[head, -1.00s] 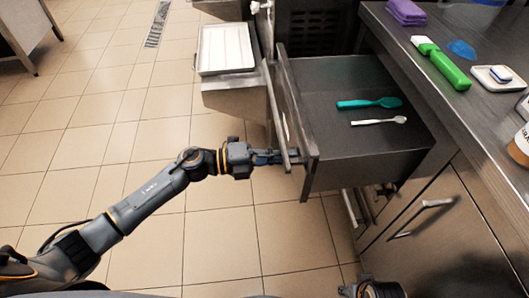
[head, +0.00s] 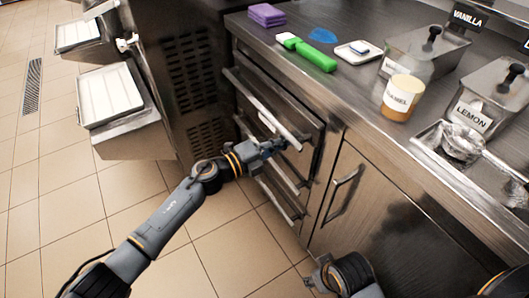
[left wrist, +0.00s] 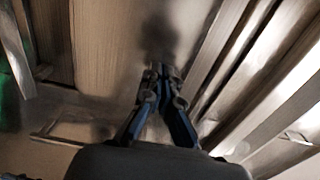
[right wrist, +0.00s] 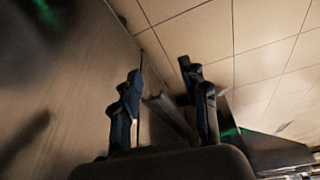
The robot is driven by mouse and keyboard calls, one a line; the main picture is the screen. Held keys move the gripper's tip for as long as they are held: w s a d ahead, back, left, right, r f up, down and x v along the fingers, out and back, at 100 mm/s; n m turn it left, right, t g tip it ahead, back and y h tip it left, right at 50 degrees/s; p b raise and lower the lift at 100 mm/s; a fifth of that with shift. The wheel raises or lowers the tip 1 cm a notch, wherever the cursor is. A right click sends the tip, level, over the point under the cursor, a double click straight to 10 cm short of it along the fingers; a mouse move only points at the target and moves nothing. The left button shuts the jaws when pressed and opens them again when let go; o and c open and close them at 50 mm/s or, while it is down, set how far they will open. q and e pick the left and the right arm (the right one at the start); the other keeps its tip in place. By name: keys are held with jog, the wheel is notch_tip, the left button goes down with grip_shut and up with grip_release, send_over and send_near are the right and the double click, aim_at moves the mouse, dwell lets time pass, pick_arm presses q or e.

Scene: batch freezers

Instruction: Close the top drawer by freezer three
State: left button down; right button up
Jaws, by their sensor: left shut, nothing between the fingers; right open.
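The top drawer (head: 285,95) is a dark metal front under the counter, with a long bar handle (head: 262,108). It sits in against the cabinet, its inside hidden. My left gripper (head: 284,144) is at the right end of that handle, at the drawer front; I cannot tell whether it touches. In the left wrist view its fingers (left wrist: 160,72) are together with nothing between them, close to a metal front. My right gripper (right wrist: 162,82) is open and empty in the right wrist view. In the head view part of it (head: 325,274) shows low, in front of the cabinet door.
More drawers with bar handles (head: 278,165) lie below. A cabinet door (head: 350,185) is to the right. White trays (head: 108,92) stand out at left, above open tiled floor.

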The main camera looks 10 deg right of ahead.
pick_arm(q)
jog(key=shift+x, duration=1.1)
pick_arm(e)
jog(key=v, duration=0.3)
jog(key=shift+w+a, duration=0.1)
jog(key=shift+a, duration=0.05)
pick_arm(q)
jog(key=shift+r, duration=0.3)
jog(key=p+v, duration=0.1)
jog(key=v, duration=1.3)
jog(key=shift+f+p, duration=0.3)
jog(key=shift+p, duration=0.05)
pick_arm(e)
notch_tip(320, 180, down, 8)
jog(key=s+a, duration=0.1)
jog(key=shift+s+a, duration=0.2)
jog(key=shift+s, duration=0.05)
